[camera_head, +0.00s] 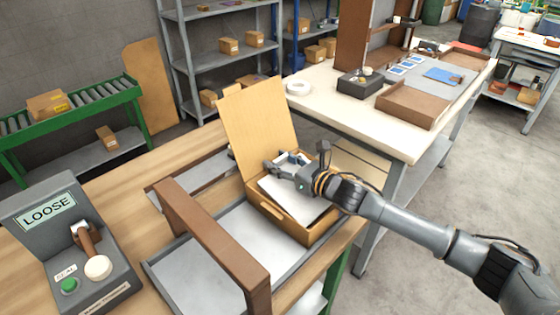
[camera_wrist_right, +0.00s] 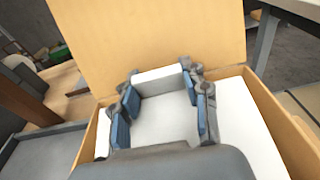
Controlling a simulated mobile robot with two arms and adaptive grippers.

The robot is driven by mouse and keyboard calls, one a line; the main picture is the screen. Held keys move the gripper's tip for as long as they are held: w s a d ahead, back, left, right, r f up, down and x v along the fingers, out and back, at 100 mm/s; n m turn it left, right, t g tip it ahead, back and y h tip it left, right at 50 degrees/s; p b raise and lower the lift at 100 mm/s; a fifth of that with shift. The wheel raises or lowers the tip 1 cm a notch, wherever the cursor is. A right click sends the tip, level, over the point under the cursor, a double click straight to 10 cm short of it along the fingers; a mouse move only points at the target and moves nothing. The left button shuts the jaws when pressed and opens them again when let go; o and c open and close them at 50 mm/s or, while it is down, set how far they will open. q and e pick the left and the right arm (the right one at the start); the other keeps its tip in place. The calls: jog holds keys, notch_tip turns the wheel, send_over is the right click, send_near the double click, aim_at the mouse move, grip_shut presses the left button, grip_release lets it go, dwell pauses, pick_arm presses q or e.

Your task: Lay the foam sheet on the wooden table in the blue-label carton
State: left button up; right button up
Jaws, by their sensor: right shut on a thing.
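An open cardboard carton (camera_head: 312,233) sits on a grey tray in the wooden table, its lid flap (camera_head: 256,118) raised at the back. I see no blue label on its visible sides. My right gripper (camera_head: 283,168) reaches into the carton from the right. In the wrist view its blue-padded fingers (camera_wrist_right: 160,104) are shut on a white foam sheet (camera_wrist_right: 158,76) inside the carton walls. More white surface (camera_head: 300,204) shows in the carton around the fingers; I cannot tell whether it is the same sheet. My left gripper is not in view.
A brown frame (camera_head: 215,235) stands over the tray left of the carton. A grey control box (camera_head: 70,250) with a "LOOSE" sign, lever and green button stands at the left. A cream bench (camera_head: 335,103) with boxes is behind. Green rollers (camera_head: 70,115) stand at the far left.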

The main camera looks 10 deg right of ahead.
jog(key=o, duration=0.8)
jog(key=shift+o, duration=0.2)
jog(key=shift+r, duration=0.1)
jog(key=shift+r+p, duration=0.35)
jog(key=shift+s+d+r, duration=0.15)
jog(key=shift+r, duration=0.05)
jog(key=b+v, duration=0.1)
jog(key=v, duration=1)
jog(key=shift+s+d+r, duration=0.1)
jog(key=shift+s, duration=0.2)
